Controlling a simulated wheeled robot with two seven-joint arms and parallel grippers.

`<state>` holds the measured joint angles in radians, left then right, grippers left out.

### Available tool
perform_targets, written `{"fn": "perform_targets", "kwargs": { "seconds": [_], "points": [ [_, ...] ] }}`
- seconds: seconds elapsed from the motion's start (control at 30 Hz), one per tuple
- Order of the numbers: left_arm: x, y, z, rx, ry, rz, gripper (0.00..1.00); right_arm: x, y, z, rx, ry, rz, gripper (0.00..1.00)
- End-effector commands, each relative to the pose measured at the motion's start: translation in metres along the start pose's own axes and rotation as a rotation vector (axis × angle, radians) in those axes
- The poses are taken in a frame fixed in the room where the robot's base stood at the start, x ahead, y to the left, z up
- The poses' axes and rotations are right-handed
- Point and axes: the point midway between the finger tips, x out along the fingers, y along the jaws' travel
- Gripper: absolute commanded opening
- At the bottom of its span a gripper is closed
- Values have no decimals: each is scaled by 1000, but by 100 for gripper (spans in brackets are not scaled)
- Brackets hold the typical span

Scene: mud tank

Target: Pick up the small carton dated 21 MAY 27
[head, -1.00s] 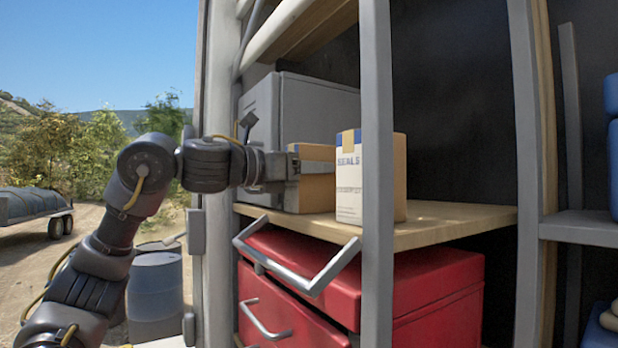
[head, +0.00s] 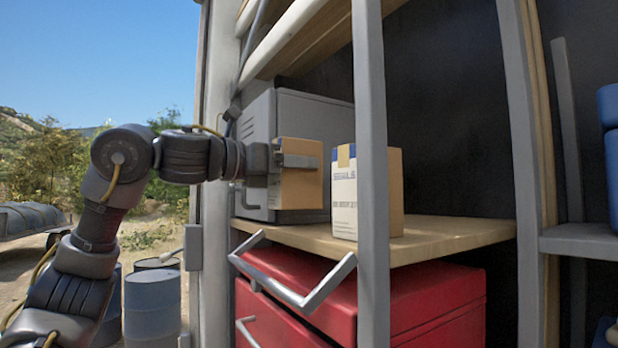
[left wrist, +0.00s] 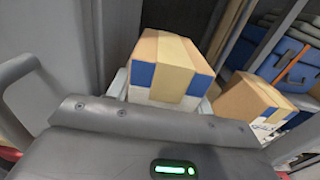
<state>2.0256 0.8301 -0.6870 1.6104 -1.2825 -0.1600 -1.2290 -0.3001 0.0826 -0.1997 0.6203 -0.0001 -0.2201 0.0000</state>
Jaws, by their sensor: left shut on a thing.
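My left gripper (head: 298,161) is shut on a small brown carton (head: 302,190) with a blue patch at its top left edge. The carton is held roughly upright, with its bottom a little above the wooden shelf (head: 440,234), in front of a grey metal case. In the left wrist view the held carton (left wrist: 172,62) shows tan tape down its middle and blue and white bands at the near side. No date can be read on it. My right gripper is not in view.
A second carton (head: 343,195) with a white printed label stands on the shelf just right of the held one, behind a grey upright post (head: 371,130). The grey case (head: 300,115) stands behind. A red toolbox (head: 420,300) sits below the shelf. Shelf to the right is bare.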

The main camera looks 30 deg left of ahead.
Motion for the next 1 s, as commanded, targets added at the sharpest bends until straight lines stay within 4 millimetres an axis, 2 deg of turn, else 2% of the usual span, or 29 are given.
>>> {"fn": "perform_targets", "kwargs": {
  "seconds": [0.1,0.3,0.5,0.7,1.0],
  "points": [
    [-32,1,1,2,-6,3,22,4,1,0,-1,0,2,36],
    [-81,1,2,1,-5,3,22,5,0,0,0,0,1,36],
    [-117,0,1,1,-3,2,22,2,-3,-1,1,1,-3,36],
    [-138,0,2,0,-2,2,22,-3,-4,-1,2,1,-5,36],
    [-146,0,0,-1,-1,0,22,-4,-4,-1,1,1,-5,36]
  ]
}}
